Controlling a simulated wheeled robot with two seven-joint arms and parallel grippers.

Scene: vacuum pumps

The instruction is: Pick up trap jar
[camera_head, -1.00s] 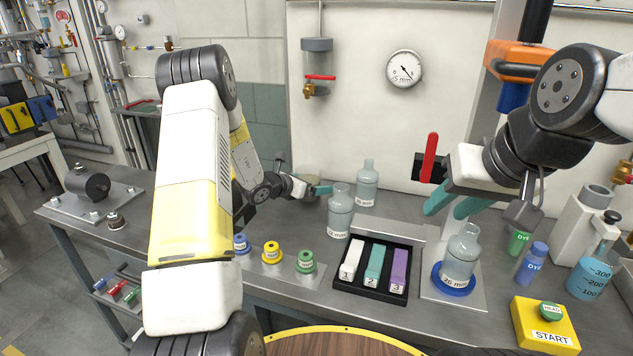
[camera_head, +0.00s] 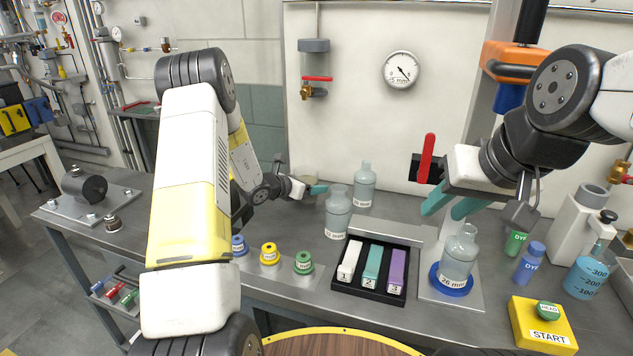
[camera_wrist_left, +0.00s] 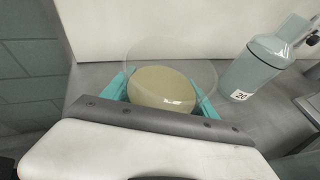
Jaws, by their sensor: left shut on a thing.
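The trap jar is a wide clear jar with a beige bottom or contents (camera_wrist_left: 165,90), between the teal fingers of my left gripper (camera_wrist_left: 160,92) in the left wrist view. In the head view the jar (camera_head: 305,175) is small and partly hidden behind my left gripper (camera_head: 306,190), near the back wall. My left gripper is shut on the jar's sides. I cannot tell if the jar touches the bench. My right gripper (camera_head: 452,204) is open and empty, its teal fingers apart above the bottle marked 26 mm (camera_head: 460,252).
Two grey-blue bottles (camera_head: 338,215) (camera_head: 364,183) stand just right of the jar. A black tray (camera_head: 368,291) holds three coloured blocks. Blue, yellow and green caps (camera_head: 303,263) stand in front. A yellow START box (camera_head: 543,325) is at right. Bare bench lies left of the jar.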

